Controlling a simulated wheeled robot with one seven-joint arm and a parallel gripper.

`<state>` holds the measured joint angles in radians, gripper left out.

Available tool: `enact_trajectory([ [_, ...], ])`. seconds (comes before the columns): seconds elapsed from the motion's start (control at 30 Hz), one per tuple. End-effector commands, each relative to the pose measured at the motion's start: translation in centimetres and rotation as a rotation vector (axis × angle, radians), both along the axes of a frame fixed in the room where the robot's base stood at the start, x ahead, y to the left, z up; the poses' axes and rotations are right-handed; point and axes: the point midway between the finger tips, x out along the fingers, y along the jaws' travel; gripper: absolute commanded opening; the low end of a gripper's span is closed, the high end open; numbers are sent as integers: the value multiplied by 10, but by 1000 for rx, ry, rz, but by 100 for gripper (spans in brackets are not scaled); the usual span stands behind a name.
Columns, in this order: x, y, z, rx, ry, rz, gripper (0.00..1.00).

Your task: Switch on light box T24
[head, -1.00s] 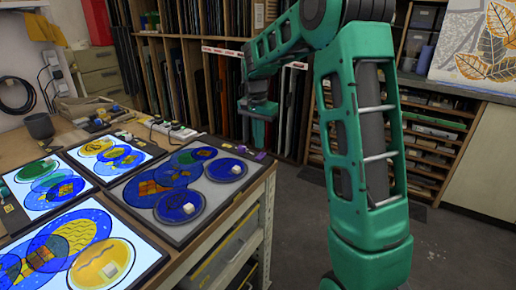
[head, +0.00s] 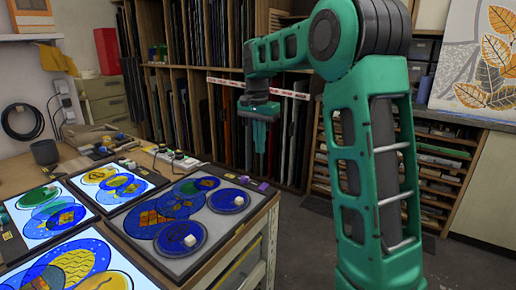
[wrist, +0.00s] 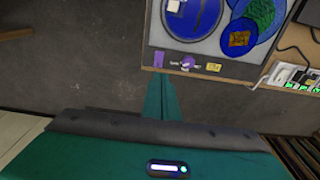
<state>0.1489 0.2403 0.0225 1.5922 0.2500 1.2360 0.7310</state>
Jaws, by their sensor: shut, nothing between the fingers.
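An unlit light box (head: 222,228) lies at the right end of the table, with blue and orange painted glass discs on its grey panel. It also shows at the top of the wrist view (wrist: 157,38). Along its edge there are a purple tag (wrist: 158,59), a purple knob-like part (wrist: 188,62) and a yellow label (wrist: 213,67), whose text I cannot read. My gripper (head: 259,136) is shut and empty, pointing down beyond the table's right edge, apart from the box. Its fingers also show in the wrist view (wrist: 160,97).
Other light boxes glow on the table's left, including one at the back (head: 103,208) and one in front (head: 30,248). Racks of glass sheets line the back. Floor right of the table is clear.

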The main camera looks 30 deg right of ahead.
Motion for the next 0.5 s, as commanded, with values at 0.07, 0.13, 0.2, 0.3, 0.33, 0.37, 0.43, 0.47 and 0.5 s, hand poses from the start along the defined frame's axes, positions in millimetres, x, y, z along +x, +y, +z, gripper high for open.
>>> enact_trajectory([
  [0.07,0,-2,0,-3,-1,-1,0],
  [0.13,2,-6,0,-8,-6,-3,0],
  [0.2,3,-11,0,-17,-11,-3,0],
  [0.3,4,-15,1,-24,-15,-2,0],
  [0.33,4,-15,1,-25,-15,-2,0],
  [0.37,4,-16,1,-26,-16,-2,0],
  [0.43,4,-15,1,-26,-16,-1,0],
  [0.47,4,-15,1,-26,-16,-1,0],
  [0.5,4,-15,1,-26,-16,-1,0],
])
